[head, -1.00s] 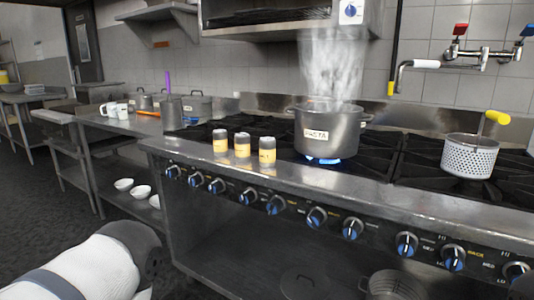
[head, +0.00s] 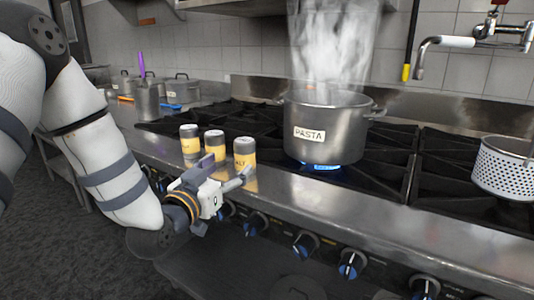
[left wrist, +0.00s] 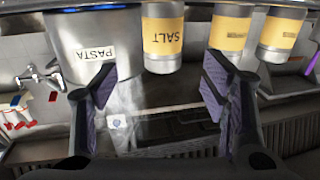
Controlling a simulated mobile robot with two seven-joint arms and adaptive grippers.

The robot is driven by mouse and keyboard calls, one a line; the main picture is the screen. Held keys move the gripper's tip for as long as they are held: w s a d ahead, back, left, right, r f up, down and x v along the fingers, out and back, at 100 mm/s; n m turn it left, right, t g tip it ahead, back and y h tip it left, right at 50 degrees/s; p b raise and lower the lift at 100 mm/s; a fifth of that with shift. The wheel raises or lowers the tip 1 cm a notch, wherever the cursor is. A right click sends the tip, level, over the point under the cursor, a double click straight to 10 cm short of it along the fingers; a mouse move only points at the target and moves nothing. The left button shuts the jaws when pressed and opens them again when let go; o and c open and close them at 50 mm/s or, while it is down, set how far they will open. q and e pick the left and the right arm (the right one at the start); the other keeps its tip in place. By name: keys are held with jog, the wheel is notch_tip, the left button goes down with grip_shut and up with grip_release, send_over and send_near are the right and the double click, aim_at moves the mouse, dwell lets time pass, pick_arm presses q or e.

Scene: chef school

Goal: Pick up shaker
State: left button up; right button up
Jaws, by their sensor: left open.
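Three grey-capped shakers with yellow labels stand in a row on the front ledge of the stove. They are a left one (head: 190,142), a middle one (head: 214,145) and a right one (head: 244,152). In the upside-down left wrist view the shaker nearest the pot reads SALT (left wrist: 162,38); the middle shaker (left wrist: 229,35) and the left shaker (left wrist: 280,35) also show there. My left gripper (head: 224,174) is open and empty, just in front of the shakers. In the wrist view its spread fingers (left wrist: 160,88) line up with the salt shaker, which is beyond the tips. My right gripper is not visible.
A steaming pot marked PASTA (head: 325,125) stands over a lit burner right of the shakers. A perforated strainer (head: 503,168) is at the far right. Knobs (head: 305,243) line the stove front below my gripper. Several pots (head: 180,90) stand at the back left.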

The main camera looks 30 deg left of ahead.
aim_at(240, 159)
pick_arm(q)
jog(key=w, duration=0.3)
jog(key=w+a+b, duration=0.1)
jog(key=w, duration=0.2)
jog(key=w+f, duration=0.1)
jog(key=w, duration=0.2)
jog(key=shift+w+a, duration=0.2)
jog(key=shift+a, duration=0.05)
jog(key=shift+w+r, duration=0.1)
jog(key=shift+w, duration=0.05)
jog(key=shift+r, duration=0.1)
jog(key=shift+c, duration=0.4)
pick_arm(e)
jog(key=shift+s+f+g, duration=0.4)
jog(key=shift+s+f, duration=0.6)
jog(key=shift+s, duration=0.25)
pick_arm(q)
jog(key=c, duration=1.3)
